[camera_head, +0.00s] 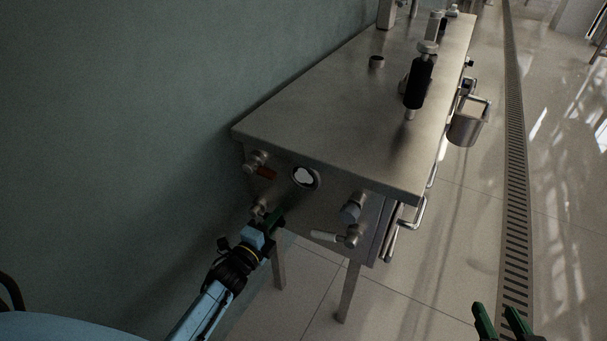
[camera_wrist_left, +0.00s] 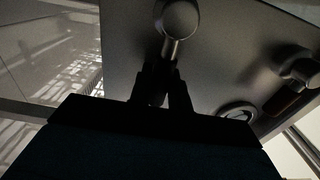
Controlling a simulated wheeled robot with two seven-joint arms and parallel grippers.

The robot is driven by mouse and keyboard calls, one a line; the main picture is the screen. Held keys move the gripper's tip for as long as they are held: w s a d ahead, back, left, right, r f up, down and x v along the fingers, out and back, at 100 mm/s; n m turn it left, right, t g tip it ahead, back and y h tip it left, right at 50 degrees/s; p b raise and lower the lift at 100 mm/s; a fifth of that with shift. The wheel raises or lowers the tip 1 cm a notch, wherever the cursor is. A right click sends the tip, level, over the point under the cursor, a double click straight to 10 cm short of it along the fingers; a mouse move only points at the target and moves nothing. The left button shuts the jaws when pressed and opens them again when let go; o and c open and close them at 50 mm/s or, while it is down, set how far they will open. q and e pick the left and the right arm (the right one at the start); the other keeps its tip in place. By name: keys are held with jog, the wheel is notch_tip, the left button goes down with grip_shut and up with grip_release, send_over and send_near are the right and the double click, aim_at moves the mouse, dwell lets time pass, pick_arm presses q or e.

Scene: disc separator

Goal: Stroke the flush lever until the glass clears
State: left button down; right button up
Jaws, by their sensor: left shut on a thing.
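The steel separator's end panel (camera_head: 325,207) carries the round sight glass (camera_head: 304,177), which looks white with a dark patch at its edge. In the left wrist view the glass (camera_wrist_left: 238,112) is partly cut off by my gripper. A short metal lever with a round hub (camera_head: 258,206), seemingly the flush lever, is at the panel's lower left. My left gripper (camera_head: 274,222) is shut on its stem; the lever (camera_wrist_left: 178,20) rises from between my fingers (camera_wrist_left: 164,84). My right gripper (camera_head: 502,318) is open and empty, low at the right.
A red-handled valve (camera_head: 264,172) sits above the lever. A blue-grey knob (camera_head: 350,211) and a white-handled valve (camera_head: 325,236) are at the panel's right. A metal pail (camera_head: 465,128) hangs at the right side. A wall borders the left.

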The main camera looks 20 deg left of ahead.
aim_at(275, 197)
pick_arm(q)
jog(key=shift+r+n+p, duration=0.55)
jog(key=shift+n, duration=0.05)
jog(key=shift+r+n+p, duration=0.25)
jog(key=shift+n+p, duration=0.2)
jog(key=shift+n, duration=0.35)
jog(key=shift+a+r+n+p, duration=0.2)
jog(key=shift+r+n+p, duration=0.45)
jog(key=shift+n+p, duration=0.25)
jog(key=shift+a+r+n+p, duration=0.25)
jog(key=shift+n+p, duration=0.2)
jog(key=shift+n, duration=0.35)
jog(key=shift+a+r+n+p, duration=0.3)
jog(key=shift+r+n+p, duration=0.4)
jog(key=shift+n, duration=0.3)
jog(key=shift+w+a+n+p, duration=0.1)
jog(key=shift+a+n+p, duration=0.15)
jog(key=shift+n, duration=0.45)
jog(key=shift+d, duration=0.1)
